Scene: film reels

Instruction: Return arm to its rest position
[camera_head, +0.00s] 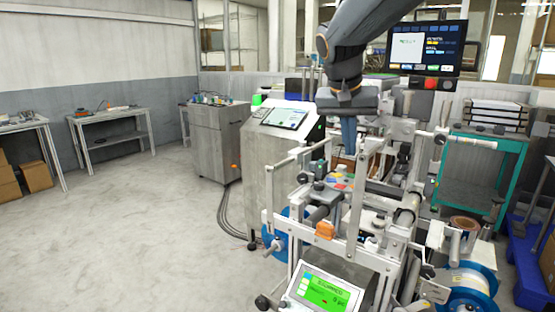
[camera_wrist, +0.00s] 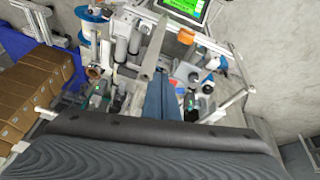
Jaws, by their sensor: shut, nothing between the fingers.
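My gripper (camera_head: 348,136) hangs from my dark arm at the upper middle of the head view, over the reel machine (camera_head: 345,205). Its blue fingers are together and point down, with nothing between them. In the wrist view the shut fingers (camera_wrist: 161,100) point at the machine's rollers and frame. The fingertips look close above the machine's frame in the head view, but I cannot tell the exact gap.
A green-screened panel (camera_head: 325,291) is at the machine's front, with a blue-flanged reel (camera_head: 470,290) at right. A monitor (camera_head: 424,48) stands behind my arm. A grey cabinet (camera_head: 218,140) stands left. Cardboard boxes (camera_wrist: 35,90) show in the wrist view. The left floor is clear.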

